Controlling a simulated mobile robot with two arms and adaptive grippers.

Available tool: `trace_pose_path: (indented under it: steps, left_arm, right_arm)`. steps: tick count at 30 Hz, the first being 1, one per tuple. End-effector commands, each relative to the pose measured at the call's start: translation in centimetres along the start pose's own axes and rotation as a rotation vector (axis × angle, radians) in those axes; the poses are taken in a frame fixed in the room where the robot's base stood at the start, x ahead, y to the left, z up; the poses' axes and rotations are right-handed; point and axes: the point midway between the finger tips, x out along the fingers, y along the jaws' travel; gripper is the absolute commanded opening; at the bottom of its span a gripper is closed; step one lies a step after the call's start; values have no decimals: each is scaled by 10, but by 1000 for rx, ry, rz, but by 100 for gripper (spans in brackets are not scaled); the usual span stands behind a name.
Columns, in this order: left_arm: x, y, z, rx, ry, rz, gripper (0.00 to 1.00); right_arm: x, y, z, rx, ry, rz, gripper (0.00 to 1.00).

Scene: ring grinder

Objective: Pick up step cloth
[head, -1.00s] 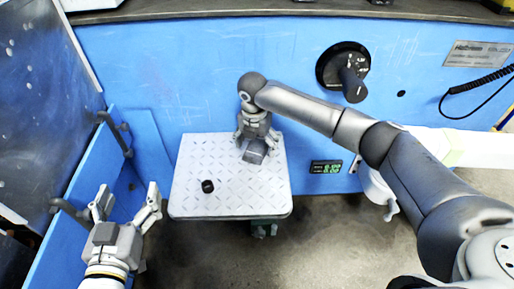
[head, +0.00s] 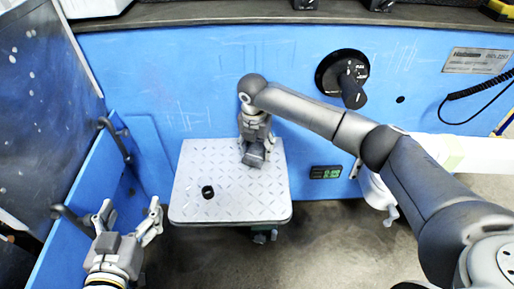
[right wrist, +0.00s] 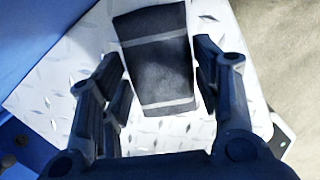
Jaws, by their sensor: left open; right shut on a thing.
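The step cloth (head: 253,158), a dark grey folded pad, is at the back right of the metal step (head: 235,205). In the right wrist view, the cloth (right wrist: 157,65) has two pale stripes and lies between my right gripper's fingers. My right gripper (head: 255,143) points down at the step and is shut on the cloth. Whether the cloth has left the plate is hard to tell. My left gripper (head: 130,216) is open and empty, left of the step.
A small black ring (head: 208,192) sits on the front left of the step. A blue machine wall with a black knob (head: 352,85) stands behind. A blue door panel with handles (head: 72,222) is at the left. Open floor lies in front.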

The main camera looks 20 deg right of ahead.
Motion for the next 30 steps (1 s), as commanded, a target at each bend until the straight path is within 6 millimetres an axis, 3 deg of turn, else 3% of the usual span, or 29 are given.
trace_pose_path:
  steps: [4,11,21,25,30]
  left_arm:
    - [-7,-3,22,1,-130,-8,79]
    - [-31,-11,71,-1,-409,-25,79]
    - [-99,-20,134,-11,-837,-50,79]
    - [-130,-22,150,-17,-990,-58,79]
    - [-142,-22,144,-18,-1033,-60,79]
  right_arm:
    - [-21,0,3,1,-1,2,39]
    - [-46,-8,-14,-2,0,3,39]
    - [-87,-22,-41,-3,1,1,39]
    - [-96,-29,-57,-2,1,1,39]
    - [-114,-41,-84,-2,0,1,39]
